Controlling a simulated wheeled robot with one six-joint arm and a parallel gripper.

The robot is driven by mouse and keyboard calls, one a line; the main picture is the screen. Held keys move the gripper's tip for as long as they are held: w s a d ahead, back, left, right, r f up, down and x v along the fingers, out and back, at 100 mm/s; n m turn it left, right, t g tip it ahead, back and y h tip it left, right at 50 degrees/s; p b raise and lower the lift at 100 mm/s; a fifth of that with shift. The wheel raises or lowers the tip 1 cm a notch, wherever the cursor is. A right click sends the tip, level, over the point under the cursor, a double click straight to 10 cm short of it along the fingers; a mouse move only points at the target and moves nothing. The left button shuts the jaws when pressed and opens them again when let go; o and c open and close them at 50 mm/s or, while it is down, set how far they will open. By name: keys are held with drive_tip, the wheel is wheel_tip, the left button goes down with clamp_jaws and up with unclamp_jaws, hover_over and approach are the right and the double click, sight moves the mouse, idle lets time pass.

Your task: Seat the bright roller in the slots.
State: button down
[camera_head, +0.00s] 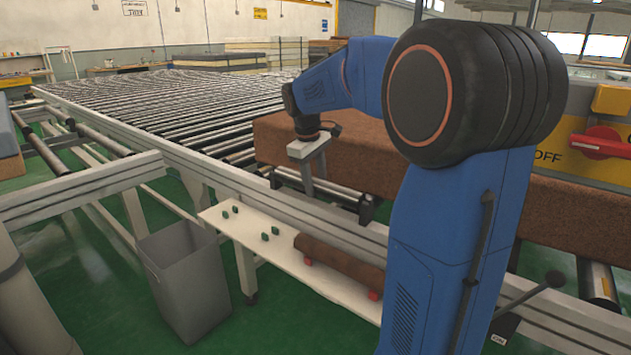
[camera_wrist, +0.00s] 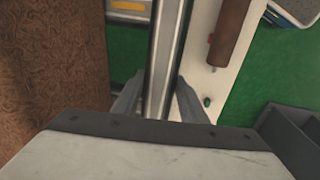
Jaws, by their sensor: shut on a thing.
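My gripper (camera_head: 309,180) points straight down at the near side of the roller conveyor; its two fingers also show in the wrist view (camera_wrist: 157,102). It is shut on the bright roller (camera_wrist: 163,50), a long metallic bar running up the wrist picture between the fingers. Dark brackets, which look like the slots, are on the frame to the right (camera_head: 366,210) and left (camera_head: 275,180) of the gripper. I cannot tell whether the roller's ends are inside them.
A brown roller (camera_head: 338,258) lies on red supports on the white shelf (camera_head: 300,279). A grey bin (camera_head: 187,280) stands on the floor.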

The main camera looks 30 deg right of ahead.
drive_tip(key=shift+f, duration=0.5)
drive_tip(key=c, duration=1)
unclamp_jaws()
drive_tip(key=a+r, duration=0.1)
drive_tip(key=r, duration=0.4)
drive_tip(key=a+r, duration=0.1)
drive_tip(key=r, duration=0.5)
drive_tip(key=s+a+r, duration=0.1)
drive_tip(key=r, duration=0.5)
drive_tip(key=shift+s+a, duration=0.1)
drive_tip(key=s+a+f+m+t, duration=0.1)
drive_tip(key=s+a+f, duration=0.3)
drive_tip(key=s+f, duration=0.4)
drive_tip(key=s+a+f+m+t+y, duration=0.1)
drive_tip(key=s+a+f, duration=0.3)
drive_tip(key=s+f, duration=0.4)
drive_tip(key=s+a+f+m+t+y, duration=0.1)
drive_tip(key=s+a+f, duration=0.3)
drive_tip(key=s+f, duration=0.4)
drive_tip(key=shift+s+a+f+m+t, duration=0.1)
drive_tip(key=shift+s+m+t, duration=0.15)
drive_tip(key=shift+s, duration=1)
drive_tip(key=shift+s+m+t, duration=0.25)
drive_tip(key=shift+s, duration=1)
